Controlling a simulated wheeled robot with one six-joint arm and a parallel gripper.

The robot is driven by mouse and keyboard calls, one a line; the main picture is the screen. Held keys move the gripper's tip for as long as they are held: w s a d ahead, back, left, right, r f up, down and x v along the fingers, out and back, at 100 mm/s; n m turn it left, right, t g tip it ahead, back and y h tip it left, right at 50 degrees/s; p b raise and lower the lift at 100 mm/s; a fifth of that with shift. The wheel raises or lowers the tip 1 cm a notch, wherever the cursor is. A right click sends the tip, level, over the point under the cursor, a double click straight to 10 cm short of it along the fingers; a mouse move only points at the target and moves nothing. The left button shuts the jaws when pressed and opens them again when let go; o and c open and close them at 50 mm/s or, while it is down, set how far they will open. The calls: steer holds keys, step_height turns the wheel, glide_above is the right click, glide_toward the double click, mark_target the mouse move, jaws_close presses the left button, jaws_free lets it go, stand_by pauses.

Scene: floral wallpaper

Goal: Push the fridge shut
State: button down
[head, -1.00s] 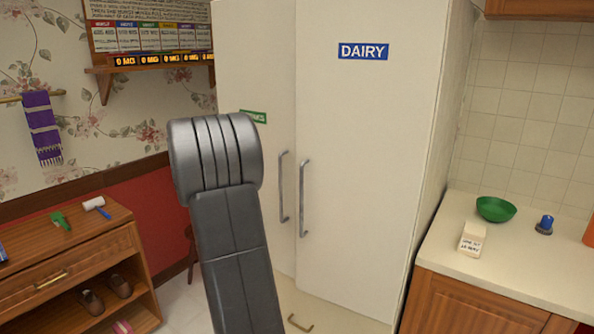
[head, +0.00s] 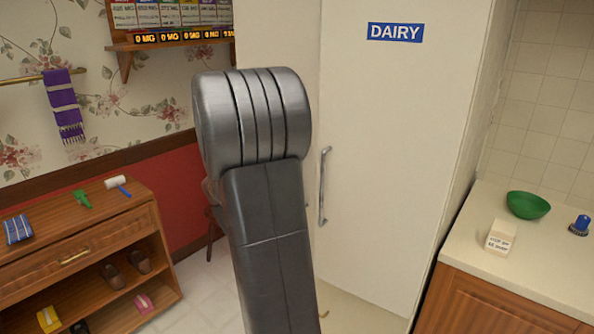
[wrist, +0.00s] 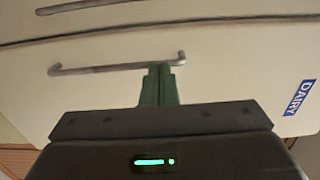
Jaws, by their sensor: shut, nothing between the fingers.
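The tall cream fridge has a right door (head: 400,150) with a blue DAIRY label (head: 395,32) and a vertical metal handle (head: 323,187). Its left door (head: 279,45) is mostly hidden behind my arm in the head view. I cannot tell how far either door stands open. In the wrist view, my gripper (wrist: 158,72) is shut and empty, pointing at the DAIRY door. Its fingertips overlap the handle (wrist: 110,67) near one end; contact cannot be told. A dark seam between the doors (wrist: 160,26) and part of the other handle (wrist: 90,5) show beyond. My gripper is hidden in the head view.
A counter (head: 540,265) with a green bowl (head: 528,205) and a small carton (head: 501,237) stands close to the fridge's right. A wooden shelf unit (head: 90,250) is at left. Pale floor (head: 205,290) is free between it and my arm.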

mark_target(317, 155)
steer(key=p+x, duration=0.3)
steer(key=x, duration=0.9)
steer(key=shift+w, duration=0.1)
steer(key=shift+w+d, duration=0.1)
steer(key=shift+m+g+h, duration=0.6)
steer(key=shift+m+h, duration=0.1)
steer(key=shift+h, duration=0.2)
steer(key=x, duration=0.1)
steer(key=p+x, duration=0.1)
steer(key=x, duration=0.2)
steer(key=shift+w+a, duration=0.3)
steer(key=shift+a, duration=0.05)
steer(key=shift+r, duration=0.3)
steer(key=shift+r, duration=0.1)
